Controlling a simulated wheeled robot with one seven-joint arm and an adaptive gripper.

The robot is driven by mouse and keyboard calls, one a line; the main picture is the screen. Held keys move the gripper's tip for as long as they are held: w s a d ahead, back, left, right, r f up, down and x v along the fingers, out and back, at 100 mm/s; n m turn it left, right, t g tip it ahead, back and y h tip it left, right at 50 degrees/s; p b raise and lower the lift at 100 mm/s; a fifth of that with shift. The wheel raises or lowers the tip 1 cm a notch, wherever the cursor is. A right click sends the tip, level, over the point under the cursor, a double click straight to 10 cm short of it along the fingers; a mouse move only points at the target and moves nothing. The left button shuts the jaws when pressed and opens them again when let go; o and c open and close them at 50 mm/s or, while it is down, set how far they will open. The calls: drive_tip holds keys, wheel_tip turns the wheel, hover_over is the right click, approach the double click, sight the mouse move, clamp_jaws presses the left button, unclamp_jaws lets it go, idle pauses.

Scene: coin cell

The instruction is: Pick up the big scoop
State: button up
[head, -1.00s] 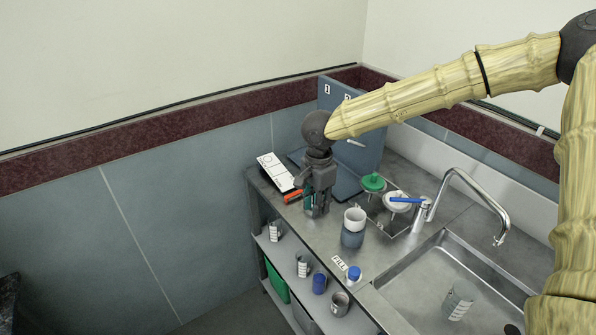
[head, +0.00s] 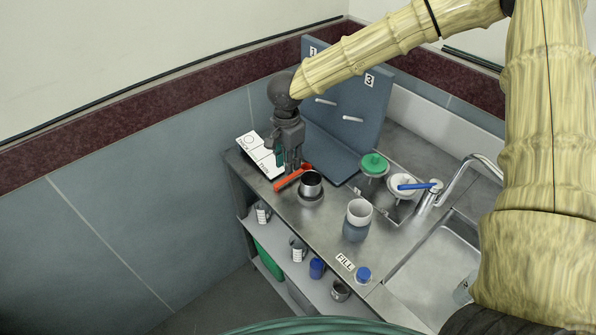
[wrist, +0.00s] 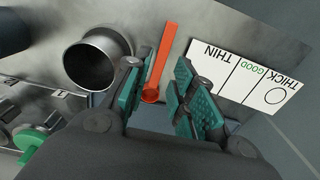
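An orange-red scoop (head: 290,179) with a long straight handle lies on the steel counter, beside a metal cup (head: 311,184). In the wrist view the orange scoop (wrist: 158,62) shows a small round end between my fingers, closer to the left finger. I cannot tell its size against another scoop. My gripper (head: 291,165) points down over the counter at the scoop, with its fingers spread. In the wrist view my gripper (wrist: 165,98) has a clear gap between its green pads. I see no firm contact with the scoop.
A white THIN/THICK card (head: 259,155) lies beside the gripper. A grey pegboard (head: 345,95) stands behind. A white-rimmed mug (head: 358,222), green-lidded jar (head: 373,165), FILL label (head: 345,262) and sink (head: 430,275) are to the right. Several cups stand on the lower shelf (head: 325,300).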

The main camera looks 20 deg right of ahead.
sight(290, 177)
drive_tip(key=shift+w+f, duration=0.25)
drive_tip(key=shift+f, duration=0.25)
drive_tip(key=shift+w+f, duration=0.25)
drive_tip(key=shift+f, duration=0.2)
drive_tip(key=shift+s+d+f+p, duration=0.15)
drive_tip(key=shift+s+f+p, duration=0.1)
drive_tip(key=shift+s+p, duration=0.15)
drive_tip(key=f, duration=0.1)
drive_tip(key=f+p, duration=0.1)
drive_tip(key=f, duration=0.1)
drive_tip(key=shift+w+f, duration=0.2)
drive_tip(key=shift+f, duration=0.05)
drive_tip(key=shift+d+f, duration=0.1)
drive_tip(key=shift+f, duration=0.25)
drive_tip(key=shift+s, duration=0.1)
drive_tip(key=shift+c, duration=0.2)
drive_tip(key=c, duration=0.5)
